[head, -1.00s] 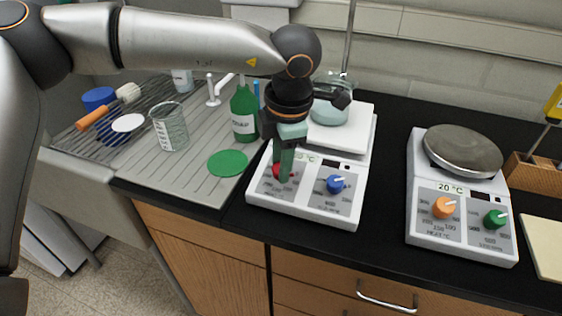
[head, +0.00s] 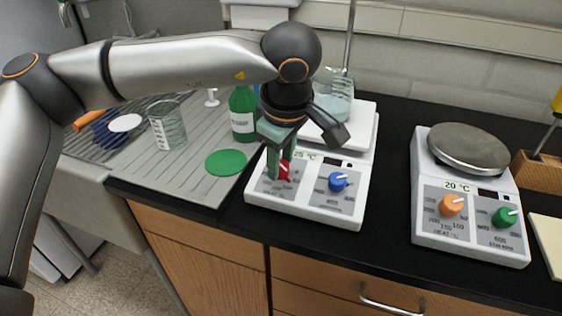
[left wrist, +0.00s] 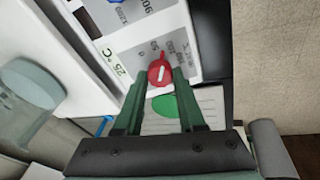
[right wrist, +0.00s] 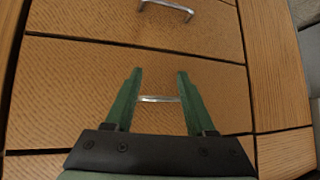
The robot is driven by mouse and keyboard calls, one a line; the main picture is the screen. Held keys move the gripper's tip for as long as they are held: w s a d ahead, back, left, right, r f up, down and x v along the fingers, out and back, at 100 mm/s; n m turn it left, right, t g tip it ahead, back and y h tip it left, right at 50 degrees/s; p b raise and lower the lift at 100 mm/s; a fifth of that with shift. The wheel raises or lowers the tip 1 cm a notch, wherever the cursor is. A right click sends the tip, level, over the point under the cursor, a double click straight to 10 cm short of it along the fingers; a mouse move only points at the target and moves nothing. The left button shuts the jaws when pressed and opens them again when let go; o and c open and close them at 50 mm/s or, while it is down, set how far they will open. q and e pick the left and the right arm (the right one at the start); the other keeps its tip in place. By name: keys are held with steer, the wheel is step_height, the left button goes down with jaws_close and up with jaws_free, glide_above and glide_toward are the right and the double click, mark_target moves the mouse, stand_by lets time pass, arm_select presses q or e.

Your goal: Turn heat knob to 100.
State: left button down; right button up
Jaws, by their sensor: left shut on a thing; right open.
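The left hot plate (head: 260,191) has a red heat knob (head: 285,170) on its front panel, with a white pointer line. My left gripper (head: 279,171) reaches down from above and is shut on this red knob. In the left wrist view the red knob (left wrist: 160,74) sits between the green fingertips, its pointer and part of the dial numbers showing. The display beside it reads 25 °C. A blue knob (head: 338,182) sits to the right on the same panel. My right gripper (right wrist: 157,72) is open and empty, facing wooden drawers.
A beaker (head: 333,96) stands on the left hot plate. A green bottle (head: 243,114) and glass beaker (head: 168,126) stand to the left. A second hot plate (head: 470,250) with orange and green knobs stands right. Black counter is clear between the plates.

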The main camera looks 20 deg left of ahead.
arm_select(q)
steer(key=shift+m+t+b, duration=0.3)
steer(key=shift+m, duration=1.3)
steer(key=c, duration=0.5)
jaws_free()
steer(key=v, duration=1.2)
steer(key=shift+r, duration=0.3)
steer(key=shift+s+a+f, duration=0.1)
steer(key=shift+s, duration=0.05)
